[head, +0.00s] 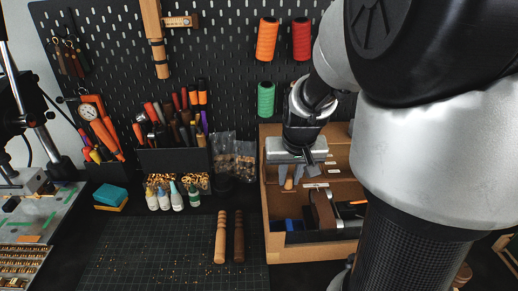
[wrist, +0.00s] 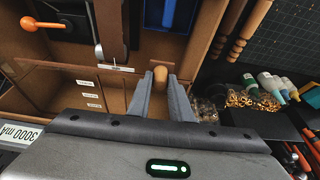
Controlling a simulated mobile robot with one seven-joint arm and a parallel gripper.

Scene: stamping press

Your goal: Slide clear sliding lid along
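A wooden organizer box (head: 275,215) stands at the right of the bench, and its compartments and brown floor (wrist: 65,85) show in the wrist view. The clear lid is hard to make out; a thin straight edge (wrist: 75,65) across the box may be its border. A round-ended wooden knob or handle (wrist: 160,73) shows between the fingertips of my gripper (wrist: 161,82). The fingers are apart, with a small gap on each side of the wood. In the head view my gripper (head: 298,180) is over the box, partly hidden by its own body.
Inside the box are a brown wooden block (head: 322,210), a blue item (head: 293,225) and an orange-handled tool (wrist: 45,23). Two turned wooden handles (head: 221,238) lie on the cutting mat (head: 160,255). Glue bottles (head: 165,198) and a tool rack (head: 172,160) stand to the left.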

